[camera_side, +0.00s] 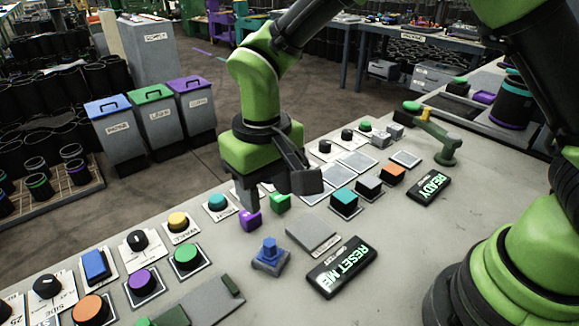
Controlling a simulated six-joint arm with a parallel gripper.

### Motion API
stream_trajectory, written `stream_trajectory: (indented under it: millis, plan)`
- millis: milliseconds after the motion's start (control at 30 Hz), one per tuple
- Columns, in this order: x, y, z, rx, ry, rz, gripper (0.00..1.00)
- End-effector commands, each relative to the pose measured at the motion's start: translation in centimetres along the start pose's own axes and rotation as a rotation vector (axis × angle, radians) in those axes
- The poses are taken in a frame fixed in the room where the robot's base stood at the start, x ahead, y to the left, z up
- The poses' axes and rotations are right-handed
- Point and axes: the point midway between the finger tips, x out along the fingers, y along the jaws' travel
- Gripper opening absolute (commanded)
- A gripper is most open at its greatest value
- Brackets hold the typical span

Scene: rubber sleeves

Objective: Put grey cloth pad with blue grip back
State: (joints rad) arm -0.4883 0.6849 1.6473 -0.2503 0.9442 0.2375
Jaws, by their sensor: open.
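The pad with the blue grip (270,257) sits on the light grey worktop, grip pointing up, left of the RESET ME sign. Its base looks grey-blue. My gripper (275,196) is open, pointing down over the worktop, behind and above the pad and apart from it. A small purple block (250,219) and a small green block (280,203) show just below the fingers. I cannot tell whether the fingers touch them. A flat grey square plate (313,233) lies right of the pad, behind the sign.
The RESET ME sign (341,268) lies close to the pad. Rows of buttons and knobs, such as a green button (187,257) and a teal block button (344,201), line the worktop. A READY sign (429,188) and a small green arm-like fixture (440,140) stand at right.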

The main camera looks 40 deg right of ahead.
Motion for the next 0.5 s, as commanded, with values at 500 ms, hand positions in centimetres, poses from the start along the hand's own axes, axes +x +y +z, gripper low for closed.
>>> stream_trajectory:
  millis: [500]
  plan:
    - [-9.3,5.2,2.2,0.116,0.153,-0.117,0.48]
